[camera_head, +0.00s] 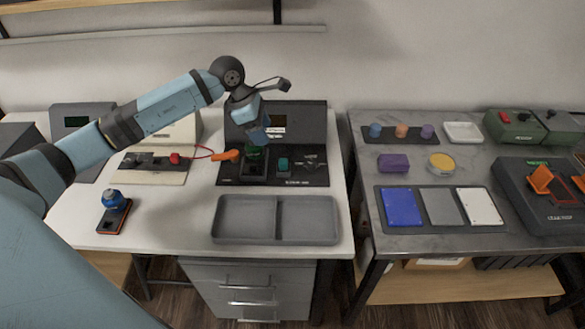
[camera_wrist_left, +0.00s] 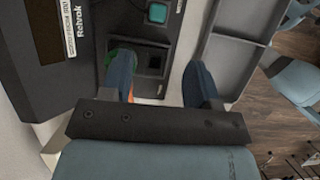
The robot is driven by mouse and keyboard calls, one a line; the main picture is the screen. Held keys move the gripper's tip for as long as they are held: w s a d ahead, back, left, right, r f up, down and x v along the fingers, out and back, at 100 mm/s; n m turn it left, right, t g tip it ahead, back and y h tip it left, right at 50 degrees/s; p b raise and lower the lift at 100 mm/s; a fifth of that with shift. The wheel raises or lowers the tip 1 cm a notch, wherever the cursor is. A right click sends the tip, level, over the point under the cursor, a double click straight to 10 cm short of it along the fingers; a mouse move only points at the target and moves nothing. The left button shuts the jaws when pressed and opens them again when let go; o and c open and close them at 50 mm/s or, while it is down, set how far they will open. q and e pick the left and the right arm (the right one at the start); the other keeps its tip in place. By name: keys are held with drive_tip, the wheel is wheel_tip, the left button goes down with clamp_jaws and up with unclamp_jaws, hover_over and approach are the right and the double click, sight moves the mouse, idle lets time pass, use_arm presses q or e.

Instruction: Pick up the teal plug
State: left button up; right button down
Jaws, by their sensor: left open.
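The teal plug (camera_head: 283,164) looks like a small square block standing on the dark device board (camera_head: 232,178) on the white bench. It also shows at the top of the left wrist view (camera_wrist_left: 157,13), beyond my fingertips. My left gripper (camera_head: 259,132) is open, fingers pointing down, above the board and to the left of the teal plug. In the left wrist view its two blue fingers (camera_wrist_left: 162,80) are apart with nothing held between them. A green round part (camera_head: 255,152) sits on the board below the gripper, partly hidden by a finger. My right gripper is not in view.
An orange connector (camera_head: 228,155) on a red cable lies left of the gripper. A grey two-part tray (camera_head: 276,241) lies in front of the board. A blue-topped part (camera_head: 113,200) stands at the bench's left. The grey table (camera_head: 350,135) holds other parts.

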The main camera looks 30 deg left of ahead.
use_arm(q)
hover_over(283, 161)
drive_tip(key=s+a, duration=0.2)
wheel_tip(283, 161, down, 6)
drive_tip(key=shift+w+f, duration=0.15)
drive_tip(key=shift+w+b+x, duration=0.15)
drive_tip(key=shift+b+x, duration=0.05)
drive_tip(key=shift+x, duration=1.15)
drive_tip(key=shift+w+b+x, duration=0.15)
drive_tip(key=shift+b+x, duration=0.05)
drive_tip(key=shift+x, duration=1.1)
clamp_jaws()
